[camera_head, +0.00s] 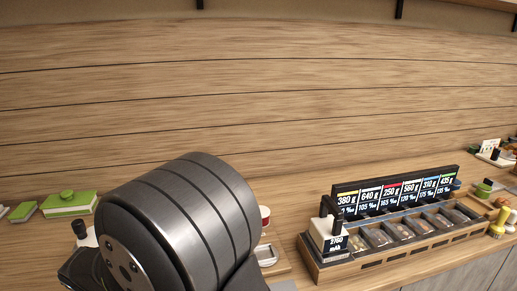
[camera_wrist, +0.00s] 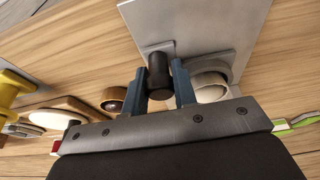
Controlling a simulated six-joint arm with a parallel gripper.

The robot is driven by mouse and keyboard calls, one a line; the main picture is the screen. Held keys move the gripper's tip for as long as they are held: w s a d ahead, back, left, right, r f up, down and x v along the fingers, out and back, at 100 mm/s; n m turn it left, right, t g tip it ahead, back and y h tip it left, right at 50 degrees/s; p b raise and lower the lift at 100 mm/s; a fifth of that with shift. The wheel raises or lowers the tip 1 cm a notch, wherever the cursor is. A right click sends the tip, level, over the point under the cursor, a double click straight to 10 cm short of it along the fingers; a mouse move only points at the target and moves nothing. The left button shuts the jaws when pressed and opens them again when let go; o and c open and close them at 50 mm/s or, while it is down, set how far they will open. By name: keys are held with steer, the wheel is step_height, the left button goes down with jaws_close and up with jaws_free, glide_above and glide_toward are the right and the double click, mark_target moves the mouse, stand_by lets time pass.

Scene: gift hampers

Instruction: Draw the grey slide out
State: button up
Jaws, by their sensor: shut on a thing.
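In the wrist view a flat light-grey panel (camera_wrist: 205,25), which looks like the grey slide, fills the top middle. A short black knob (camera_wrist: 158,72) stands in front of a small grey plate at the panel's lower edge. My gripper (camera_wrist: 160,82) has its two blue-grey fingers shut on the black knob, one on each side. I cannot tell how far the panel is drawn out. In the head view my dark arm covers the middle bottom, and I cannot make out the slide there.
A black-topped rack (camera_head: 395,192) with weight labels and several compartments stands at the right. A green box (camera_head: 69,206) sits at the left. In the wrist view a round white cup (camera_wrist: 211,88) is close beside the right finger, and a yellow object (camera_wrist: 12,88) is at the left.

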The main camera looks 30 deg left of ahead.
steer(key=shift+s+d, duration=1.4)
steer(key=shift+s, duration=0.05)
steer(key=o, duration=0.8)
step_height(320, 180, up, 7)
steer(key=v, duration=1.7)
steer(key=shift+r, duration=0.2)
steer(key=shift+f, duration=0.1)
